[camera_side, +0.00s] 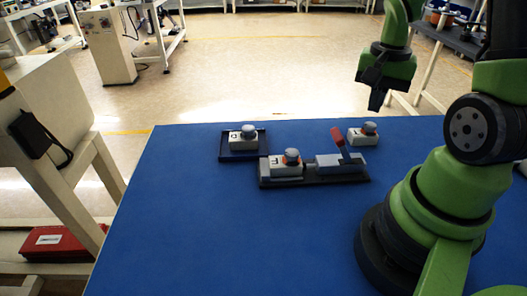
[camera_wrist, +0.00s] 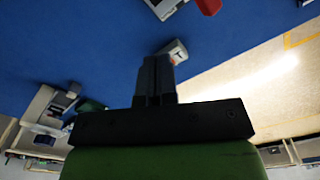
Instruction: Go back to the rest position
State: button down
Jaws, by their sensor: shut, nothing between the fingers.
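My gripper (camera_side: 376,104) hangs raised above the far right part of the blue table, pointing down, shut and empty. Its two dark fingers (camera_wrist: 156,65) are together in the wrist view. A light grey block with a round grey knob (camera_side: 363,134) stands on the table below and left of my gripper; a similar block (camera_wrist: 176,50) shows just past the fingertips in the wrist view. A third knobbed block (camera_side: 243,138) sits in a shallow dark tray (camera_side: 227,157).
The blue table (camera_side: 210,230) is bare at the front and left. A white machine stand (camera_side: 50,110) is at the left, with a red box (camera_side: 55,247) low on its shelf. A dark shelf (camera_side: 447,36) stands behind my arm at the right.

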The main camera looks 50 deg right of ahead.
jog(key=s+a+r+n+t+y, duration=0.2)
jog(key=a+r+n+t, duration=0.5)
jog(key=a+r+n, duration=0.4)
jog(key=a+r, duration=0.4)
jog(key=a, duration=0.3)
jog(key=shift+s+r, duration=0.25)
jog(key=shift+s, duration=0.05)
